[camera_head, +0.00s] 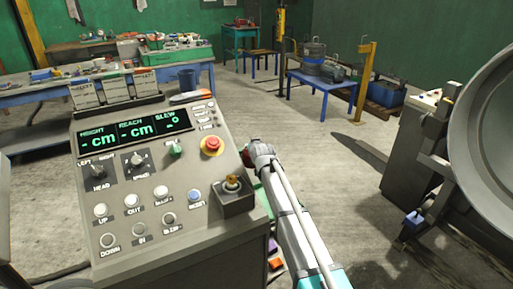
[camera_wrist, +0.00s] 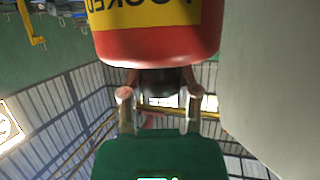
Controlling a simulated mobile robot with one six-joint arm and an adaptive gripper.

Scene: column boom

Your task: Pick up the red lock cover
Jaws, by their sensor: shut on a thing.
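The red lock cover (camera_wrist: 155,42), with a yellow band and dark lettering, fills the top middle of the wrist view. My gripper (camera_wrist: 160,92) is shut on it, with one finger at each side below the red body. In the head view a small dark red part of the cover (camera_head: 247,158) shows at the left of my gripper (camera_head: 259,152), just off the right side of the console. Most of the cover is hidden there by my gripper.
The grey control console (camera_head: 130,215) stands at left, with buttons, a red emergency knob (camera_head: 212,145) and a raised box with a brass-coloured fitting (camera_head: 232,183). A large grey dish-shaped machine (camera_head: 490,140) stands at right. Open concrete floor (camera_head: 320,150) lies between and beyond.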

